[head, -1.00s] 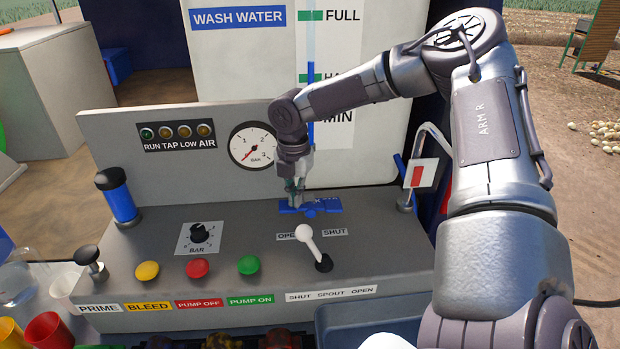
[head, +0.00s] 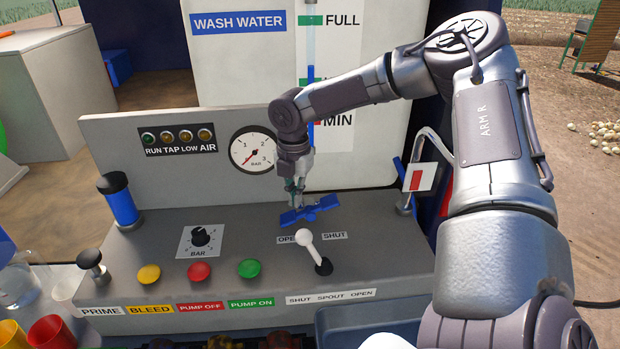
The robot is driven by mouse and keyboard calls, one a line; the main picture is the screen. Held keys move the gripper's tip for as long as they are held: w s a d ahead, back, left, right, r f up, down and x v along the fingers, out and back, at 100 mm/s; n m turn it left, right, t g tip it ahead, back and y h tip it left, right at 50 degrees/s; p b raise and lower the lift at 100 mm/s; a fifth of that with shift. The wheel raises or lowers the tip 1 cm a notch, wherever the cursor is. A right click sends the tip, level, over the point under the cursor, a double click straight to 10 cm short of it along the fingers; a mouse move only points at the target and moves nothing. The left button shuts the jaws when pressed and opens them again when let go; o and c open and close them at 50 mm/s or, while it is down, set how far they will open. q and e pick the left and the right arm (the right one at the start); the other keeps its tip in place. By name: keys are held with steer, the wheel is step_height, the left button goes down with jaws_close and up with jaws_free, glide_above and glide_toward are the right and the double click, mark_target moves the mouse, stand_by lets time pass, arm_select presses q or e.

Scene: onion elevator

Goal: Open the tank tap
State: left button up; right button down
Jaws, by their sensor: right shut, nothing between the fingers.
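The tank tap is a blue bar handle (head: 322,207) on top of the grey console, behind the OPEN and SHUT labels (head: 320,238). It lies at a slant, its left end nearer the front and its right end farther back. My right gripper (head: 300,206) points down at the handle from above, with its fingertips at the left half of the bar. Its fingers are shut with nothing between them. Whether they touch the handle is hard to tell. My left gripper is out of view.
A white spout lever (head: 305,240) stands just in front of the tap. A pressure gauge (head: 252,150) and lamps are on the panel behind. Yellow, red (head: 199,271) and green buttons and a BAR knob (head: 201,236) sit to the left. A bent pipe (head: 437,145) rises at the right.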

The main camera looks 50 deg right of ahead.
mark_target(296, 215)
steer(key=shift+r+p, duration=1.8)
steer(key=shift+r, duration=0.7)
